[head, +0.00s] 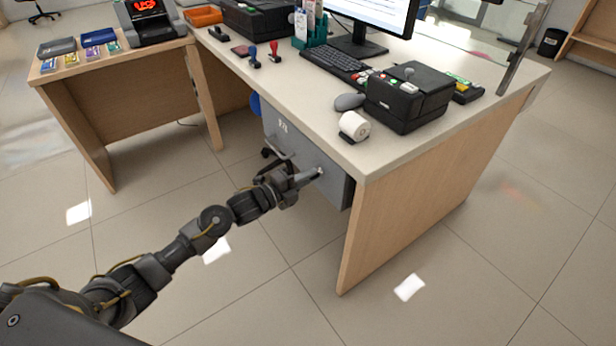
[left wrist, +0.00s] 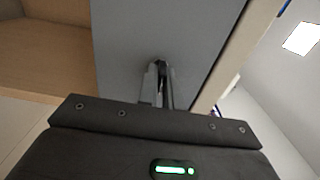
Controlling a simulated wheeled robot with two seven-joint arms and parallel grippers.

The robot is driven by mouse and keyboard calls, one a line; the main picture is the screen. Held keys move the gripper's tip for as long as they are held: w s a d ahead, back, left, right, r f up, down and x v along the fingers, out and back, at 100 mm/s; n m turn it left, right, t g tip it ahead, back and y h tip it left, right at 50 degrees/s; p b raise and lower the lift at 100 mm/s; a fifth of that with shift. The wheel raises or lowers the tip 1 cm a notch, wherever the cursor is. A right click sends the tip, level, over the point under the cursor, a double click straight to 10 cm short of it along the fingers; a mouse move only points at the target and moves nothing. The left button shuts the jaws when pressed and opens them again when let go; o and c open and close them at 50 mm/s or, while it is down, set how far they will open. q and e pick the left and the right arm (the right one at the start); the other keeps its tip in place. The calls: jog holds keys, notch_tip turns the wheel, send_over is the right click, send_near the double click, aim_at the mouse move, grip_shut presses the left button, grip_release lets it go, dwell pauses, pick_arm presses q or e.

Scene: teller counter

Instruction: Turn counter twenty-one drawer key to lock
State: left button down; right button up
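The grey drawer front (head: 300,150) is set under the counter and looks closed. It carries a pale number marking at its upper left and a bar handle (head: 276,148). My left gripper (head: 318,174) reaches the right part of this front, at the lock. In the left wrist view its two fingers (left wrist: 161,72) are close together against the grey panel (left wrist: 200,40). A small dark piece, apparently the key (left wrist: 162,64), shows between the tips. The fingers hide most of it, so its turn angle cannot be read. My right gripper is in neither view.
The counter top (head: 320,115) overhangs the drawer, and a wooden side panel (head: 400,215) stands just right of it. A paper roll (head: 355,125) and a black device (head: 408,100) sit near the counter edge above. The floor in front is clear.

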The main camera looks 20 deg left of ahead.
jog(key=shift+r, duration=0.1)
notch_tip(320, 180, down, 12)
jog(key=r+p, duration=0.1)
jog(key=p, duration=0.5)
pick_arm(q)
jog(key=shift+n+p, duration=2.05)
jog(key=shift+n, duration=7.05)
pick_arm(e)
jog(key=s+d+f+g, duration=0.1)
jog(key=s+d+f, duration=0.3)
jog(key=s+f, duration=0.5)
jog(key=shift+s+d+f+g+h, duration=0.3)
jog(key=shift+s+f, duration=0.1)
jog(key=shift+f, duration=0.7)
pick_arm(q)
jog(key=c, duration=1.6)
grip_release()
jog(key=shift+o, duration=0.2)
